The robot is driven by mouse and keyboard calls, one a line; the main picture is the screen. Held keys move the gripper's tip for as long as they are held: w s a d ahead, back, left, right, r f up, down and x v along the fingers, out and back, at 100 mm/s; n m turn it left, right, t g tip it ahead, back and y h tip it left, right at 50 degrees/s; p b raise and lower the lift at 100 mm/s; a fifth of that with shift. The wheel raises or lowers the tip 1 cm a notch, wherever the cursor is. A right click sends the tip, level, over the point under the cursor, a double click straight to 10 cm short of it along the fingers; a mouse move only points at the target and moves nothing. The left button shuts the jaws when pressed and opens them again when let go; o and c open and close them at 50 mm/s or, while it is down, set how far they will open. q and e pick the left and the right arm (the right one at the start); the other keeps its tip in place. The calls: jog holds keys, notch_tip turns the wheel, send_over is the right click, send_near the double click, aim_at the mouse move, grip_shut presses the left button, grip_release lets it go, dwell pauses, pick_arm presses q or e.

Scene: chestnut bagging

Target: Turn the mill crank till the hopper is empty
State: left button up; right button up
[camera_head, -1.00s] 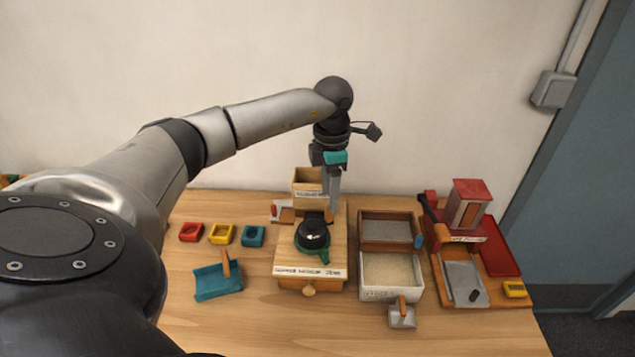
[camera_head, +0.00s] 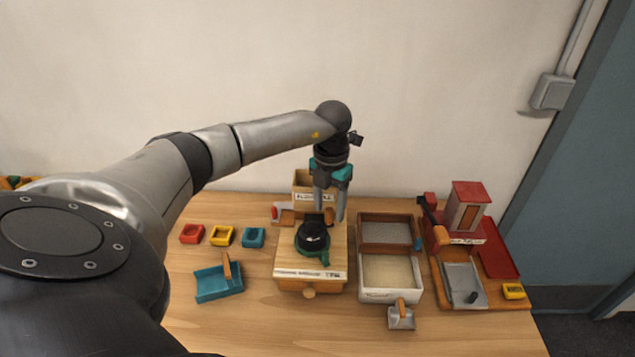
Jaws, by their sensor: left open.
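The mill (camera_head: 312,262) is a light wooden box with a drawer knob, at the middle of the table. A round black part (camera_head: 312,236) with a green base sits on its top, and I cannot see what the hopper holds. A small brown handle (camera_head: 328,215), seemingly the crank's grip, shows behind the black part, partly hidden. My left gripper (camera_head: 330,213) points down with its fingers apart, at or just above this handle. I cannot tell whether the fingers touch it. My right gripper is not in view.
A small labelled wooden box (camera_head: 305,183) stands behind the mill.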

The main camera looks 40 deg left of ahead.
pick_arm(q)
jog(key=shift+f, duration=0.2)
dwell(0.3)
jog(key=shift+f+b, duration=0.7)
jog(key=shift+f, duration=0.2)
